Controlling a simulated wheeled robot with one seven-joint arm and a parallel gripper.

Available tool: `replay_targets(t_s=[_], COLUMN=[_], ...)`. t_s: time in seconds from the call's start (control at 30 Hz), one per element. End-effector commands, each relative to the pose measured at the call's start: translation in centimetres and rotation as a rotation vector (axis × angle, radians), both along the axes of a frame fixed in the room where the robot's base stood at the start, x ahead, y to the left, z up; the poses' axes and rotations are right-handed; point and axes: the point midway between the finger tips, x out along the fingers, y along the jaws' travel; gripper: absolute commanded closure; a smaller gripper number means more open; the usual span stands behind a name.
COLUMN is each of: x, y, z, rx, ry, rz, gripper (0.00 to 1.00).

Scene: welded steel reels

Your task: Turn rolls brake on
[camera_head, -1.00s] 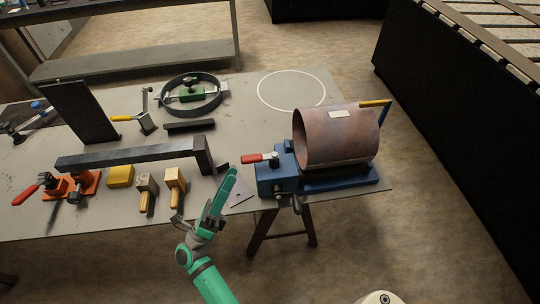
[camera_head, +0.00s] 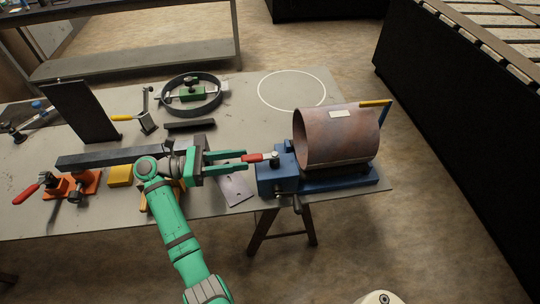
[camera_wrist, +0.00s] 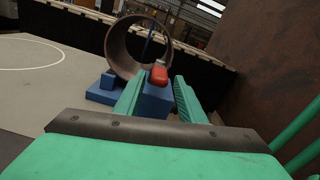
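The blue roll stand (camera_head: 277,182) stands at the right end of the table and carries a rusty steel cylinder (camera_head: 335,140). A red-handled brake lever (camera_head: 253,157) sticks out to the left from the top of its blue block. My gripper (camera_head: 244,161) is open, with its green fingers pointing right at the red handle. In the wrist view the red handle (camera_wrist: 159,74) shows between the tips of the fingers (camera_wrist: 158,92), with space on each side. I cannot tell whether a finger touches it. The far side of the lever is partly hidden.
A yellow-tipped bar (camera_head: 375,103) rises at the stand's right end. A thin plate (camera_head: 237,190) lies below my fingers. A steel beam (camera_head: 110,158), orange clamps (camera_head: 80,183) and a ring (camera_head: 188,95) lie to the left. The circle-marked area (camera_head: 291,90) is clear.

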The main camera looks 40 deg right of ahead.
Motion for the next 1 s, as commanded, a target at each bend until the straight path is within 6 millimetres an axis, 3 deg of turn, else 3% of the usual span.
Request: replay_targets(t_s=[0.5,0.7,1.0], x=[-4.4,-5.2,-5.3], y=[-7.1,-8.4,-8.6], z=[0.0,0.0,0.0], rx=[-0.001,-0.002,-0.002], ry=[0.003,0.002,0.002], rz=[-0.001,0.001,0.002], gripper=[0.64,0.64,0.64])
